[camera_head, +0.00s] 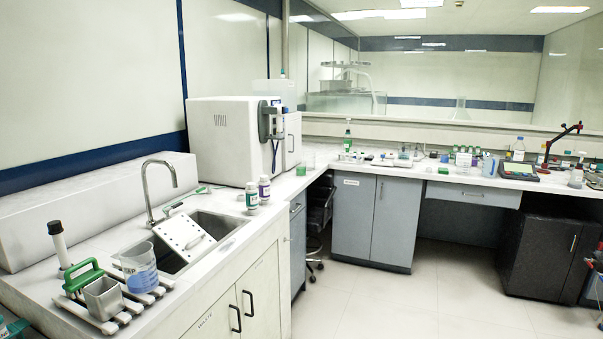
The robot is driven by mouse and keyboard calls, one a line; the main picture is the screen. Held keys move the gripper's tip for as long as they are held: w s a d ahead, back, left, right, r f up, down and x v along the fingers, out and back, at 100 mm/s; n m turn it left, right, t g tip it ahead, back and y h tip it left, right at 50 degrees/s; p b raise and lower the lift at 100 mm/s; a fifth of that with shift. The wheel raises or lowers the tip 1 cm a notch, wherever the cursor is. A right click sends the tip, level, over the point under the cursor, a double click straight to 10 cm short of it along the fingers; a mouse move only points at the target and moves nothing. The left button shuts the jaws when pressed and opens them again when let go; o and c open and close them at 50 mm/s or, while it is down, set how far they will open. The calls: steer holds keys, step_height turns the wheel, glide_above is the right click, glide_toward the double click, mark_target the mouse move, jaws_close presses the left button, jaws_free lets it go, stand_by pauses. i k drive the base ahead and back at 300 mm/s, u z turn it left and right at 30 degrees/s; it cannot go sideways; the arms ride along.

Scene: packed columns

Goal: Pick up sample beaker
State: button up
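A clear beaker with a blue band and partly readable lettering (139,268) stands upright on the slatted rack at the lower left, beside the sink. I cannot tell for sure that it is the sample beaker. A small grey metal cup (103,298) stands just left of it and in front. A green-handled item (83,278) is close behind that cup. My gripper is not in view.
The slatted white rack (125,312) lies near the counter's front edge. A sink (213,228) with a tall faucet (150,190) and a perforated white board (184,237) is behind. Two labelled bottles (252,196) stand beyond. The floor (400,300) at right is clear.

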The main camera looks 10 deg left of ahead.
mark_target(300, 165)
steer(key=z, duration=0.15)
steer(key=i, duration=4.95)
